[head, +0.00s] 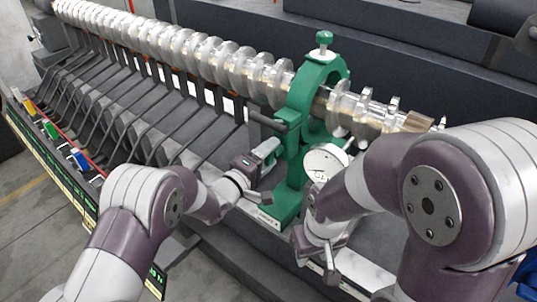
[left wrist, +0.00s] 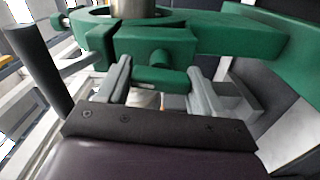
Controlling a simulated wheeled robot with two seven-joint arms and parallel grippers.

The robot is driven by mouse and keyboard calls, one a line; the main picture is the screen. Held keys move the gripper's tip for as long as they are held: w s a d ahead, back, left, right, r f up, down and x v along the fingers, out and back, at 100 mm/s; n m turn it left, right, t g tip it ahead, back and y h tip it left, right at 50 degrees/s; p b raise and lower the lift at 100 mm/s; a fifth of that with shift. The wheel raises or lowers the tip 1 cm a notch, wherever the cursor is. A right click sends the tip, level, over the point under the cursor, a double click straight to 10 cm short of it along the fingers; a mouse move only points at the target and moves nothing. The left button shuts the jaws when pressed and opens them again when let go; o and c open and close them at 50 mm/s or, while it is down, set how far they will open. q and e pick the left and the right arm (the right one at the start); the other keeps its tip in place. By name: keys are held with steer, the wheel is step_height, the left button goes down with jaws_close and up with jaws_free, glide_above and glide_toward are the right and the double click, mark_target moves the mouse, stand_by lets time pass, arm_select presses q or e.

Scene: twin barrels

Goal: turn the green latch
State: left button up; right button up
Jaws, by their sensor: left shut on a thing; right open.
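A green ring-shaped clamp (head: 303,92) stands upright around the metal screw shaft in the head view, with a green knob on top. The green latch (head: 267,149) is on its lower left side, and it also shows in the left wrist view (left wrist: 158,78). My left gripper (head: 262,158) is at the latch, its fingers on either side of it, shut on it. The fingers partly hide the latch in the head view. My right gripper (head: 328,262) is open and empty, pointing down, below and right of the clamp's base.
A long metal screw shaft (head: 215,52) runs along the back through the clamp. A round white dial (head: 326,161) sits beside the clamp, close to my right arm. Several bent grey bars (head: 120,92) fill the left side. A dark rod (left wrist: 45,75) rises close to my left gripper.

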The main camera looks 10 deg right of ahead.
arm_select(q)
steer(key=shift+f+n, duration=0.1)
steer(key=shift+n, duration=0.6)
steer(key=o, duration=1)
steer(key=shift+c, duration=0.2)
steer(key=shift+a, duration=0.1)
